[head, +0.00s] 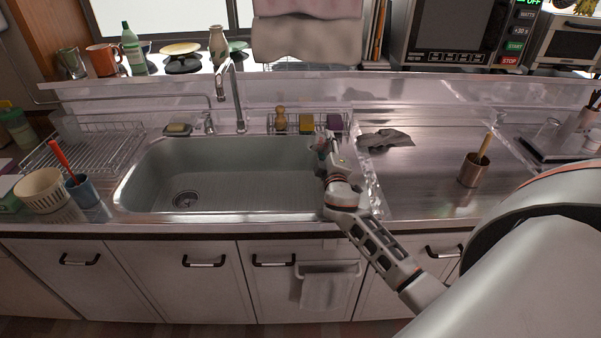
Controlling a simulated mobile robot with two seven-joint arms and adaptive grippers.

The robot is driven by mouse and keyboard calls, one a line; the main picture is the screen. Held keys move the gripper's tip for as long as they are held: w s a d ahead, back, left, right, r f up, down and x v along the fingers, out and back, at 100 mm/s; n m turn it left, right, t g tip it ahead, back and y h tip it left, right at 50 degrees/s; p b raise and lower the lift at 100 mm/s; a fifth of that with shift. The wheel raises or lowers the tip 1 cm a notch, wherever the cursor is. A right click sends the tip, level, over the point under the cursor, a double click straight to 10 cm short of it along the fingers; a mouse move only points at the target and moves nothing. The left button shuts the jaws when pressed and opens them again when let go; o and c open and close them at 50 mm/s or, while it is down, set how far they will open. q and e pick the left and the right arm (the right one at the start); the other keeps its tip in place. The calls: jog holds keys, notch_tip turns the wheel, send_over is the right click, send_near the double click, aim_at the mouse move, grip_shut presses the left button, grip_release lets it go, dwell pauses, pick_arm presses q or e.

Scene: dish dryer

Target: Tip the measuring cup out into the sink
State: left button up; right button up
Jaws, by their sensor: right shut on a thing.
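My right gripper (325,147) is over the right end of the sink (250,185), near its back right corner. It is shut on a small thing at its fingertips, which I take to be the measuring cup. The gripper hides most of it, so its tilt and contents cannot be made out. The sink is a wide steel basin with a drain (185,199) at its left, and its floor looks bare. My left gripper is out of view.
The faucet (238,105) rises behind the sink. A wire caddy (294,124) with a brush and sponges stands behind my gripper. A grey cloth (385,139) and a brown cup (471,171) are on the right drainboard. A white basket (42,190) and dish rack (92,150) stand left.

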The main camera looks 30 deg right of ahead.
aim_at(317, 151)
jog(key=shift+f+n, duration=0.5)
jog(key=shift+f, duration=0.15)
jog(key=shift+w+a+f+n+b, duration=0.35)
jog(key=shift+a+n, duration=0.3)
jog(key=shift+n, duration=0.15)
dwell(0.6)
jog(key=shift+w+a+r+n+p, duration=0.15)
jog(key=shift+r+n+p, duration=0.25)
jog(key=shift+n+p, duration=0.4)
dwell(0.7)
jog(key=shift+a+f+n, duration=0.25)
jog(key=shift+f+n, duration=0.2)
jog(key=shift+n, duration=0.55)
jog(key=shift+w+a+r+n+p, duration=0.2)
jog(key=shift+n+p, duration=0.2)
jog(key=shift+n, duration=0.25)
jog(key=shift+w+a+r+n+p, duration=0.1)
jog(key=shift+a+r+n+p, duration=0.25)
jog(key=shift+n, duration=0.35)
jog(key=shift+w+a+r+n+p, duration=0.1)
jog(key=shift+n+p, duration=0.35)
jog(key=shift+n, duration=0.2)
dwell(1.5)
